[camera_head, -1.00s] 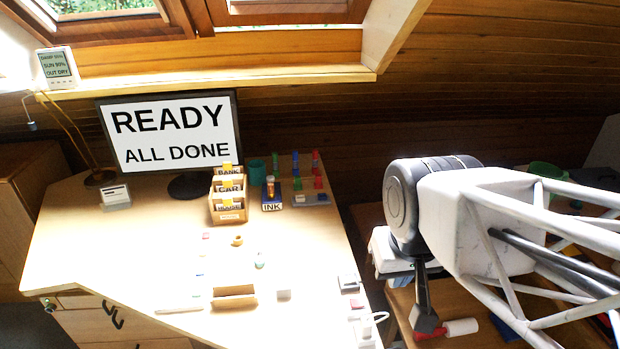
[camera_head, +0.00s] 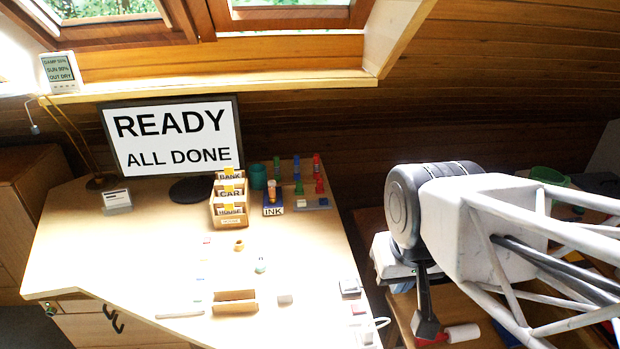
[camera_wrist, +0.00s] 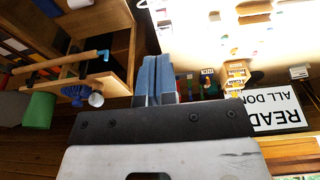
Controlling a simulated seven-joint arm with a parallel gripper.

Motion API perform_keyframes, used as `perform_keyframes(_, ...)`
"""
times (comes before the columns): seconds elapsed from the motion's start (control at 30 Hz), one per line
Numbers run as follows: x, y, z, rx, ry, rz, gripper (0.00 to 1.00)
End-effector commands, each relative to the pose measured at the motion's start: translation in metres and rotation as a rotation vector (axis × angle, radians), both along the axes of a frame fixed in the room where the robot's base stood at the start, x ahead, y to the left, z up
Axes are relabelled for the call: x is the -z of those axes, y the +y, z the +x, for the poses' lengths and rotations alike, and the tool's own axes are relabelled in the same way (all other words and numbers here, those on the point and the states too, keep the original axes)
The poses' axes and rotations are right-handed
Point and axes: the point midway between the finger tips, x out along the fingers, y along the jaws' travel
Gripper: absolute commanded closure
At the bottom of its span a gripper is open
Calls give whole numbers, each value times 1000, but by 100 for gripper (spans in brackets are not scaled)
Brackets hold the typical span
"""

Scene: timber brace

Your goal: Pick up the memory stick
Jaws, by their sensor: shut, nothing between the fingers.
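My gripper (camera_wrist: 155,62) shows in the wrist view as two blue-grey fingers lying side by side, shut and empty. It is in the air, away from the small desk items. In the head view my arm is at the right, over the area beyond the desk's right edge; I cannot clearly make out the fingertips there. I cannot tell which thing is the memory stick: several small items on the desk (camera_head: 130,255) are too small or washed out to identify.
On the desk are a monitor (camera_head: 172,135) reading READY, ALL DONE, a labelled sorter (camera_head: 229,210), a blue INK box (camera_head: 272,203), a teal cup (camera_head: 257,176) and an open tan box (camera_head: 234,306). A green container (camera_wrist: 40,110) and wooden shelving (camera_wrist: 112,25) show in the wrist view.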

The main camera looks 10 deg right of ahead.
Motion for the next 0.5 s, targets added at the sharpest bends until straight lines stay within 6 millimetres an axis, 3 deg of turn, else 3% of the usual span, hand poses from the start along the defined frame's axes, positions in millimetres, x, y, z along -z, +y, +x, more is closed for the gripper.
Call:
perform_keyframes(0.23, 0, 0, 0, 0, 0, 0, 100)
perform_keyframes(0.5, 0, 0, 0, 0, 0, 0, 60)
